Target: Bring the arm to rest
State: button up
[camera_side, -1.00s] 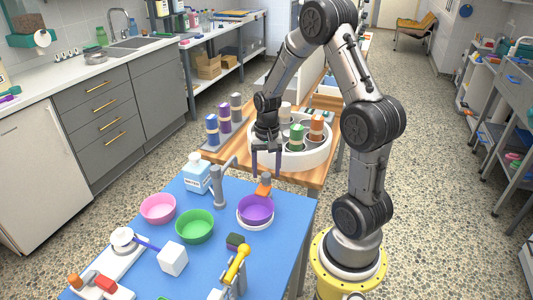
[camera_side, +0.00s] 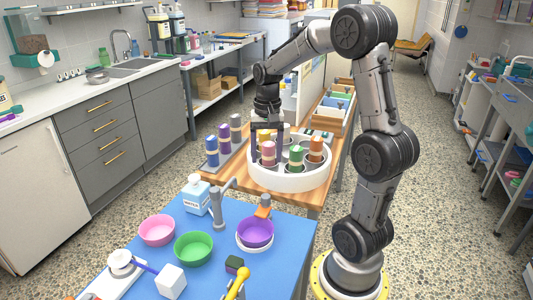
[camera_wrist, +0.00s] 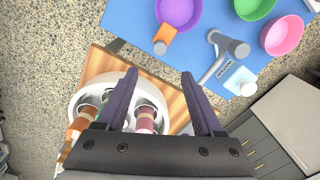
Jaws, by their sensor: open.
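My gripper (camera_side: 267,159) is open and empty, pointing down at the left part of the round white tray (camera_side: 290,183) on the wooden bench. In the wrist view my gripper (camera_wrist: 158,78) has its two dark fingers well apart. A pink-banded roll (camera_side: 268,154) in the tray shows behind the fingers, and it also shows between them in the wrist view (camera_wrist: 146,119). I cannot tell whether the fingers touch anything. A green roll (camera_side: 296,158) and an orange-brown roll (camera_side: 316,150) stand upright in the tray to the right. The tray's back is partly hidden by my gripper.
Blue, purple and grey rolls (camera_side: 224,143) stand on a rack left of the tray. The blue table (camera_side: 215,265) in front holds a white bottle (camera_side: 196,195), a grey tap-like post (camera_side: 216,208), and pink, green and purple bowls (camera_side: 255,232). Coloured bins (camera_side: 336,104) stand behind.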

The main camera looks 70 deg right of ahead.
jog(key=a+r+n+t, duration=0.35)
jog(key=a+r, duration=0.45)
jog(key=a, duration=0.3)
jog(key=s+a+f+n+t, duration=0.1)
jog(key=s+a+n+t, duration=0.1)
jog(key=s+a+n, duration=0.6)
jog(key=s+n, duration=0.1)
jog(key=s, duration=0.2)
jog(key=shift+s+a+f, duration=0.15)
jog(key=shift+a+f, duration=0.2)
jog(key=shift+a, duration=0.05)
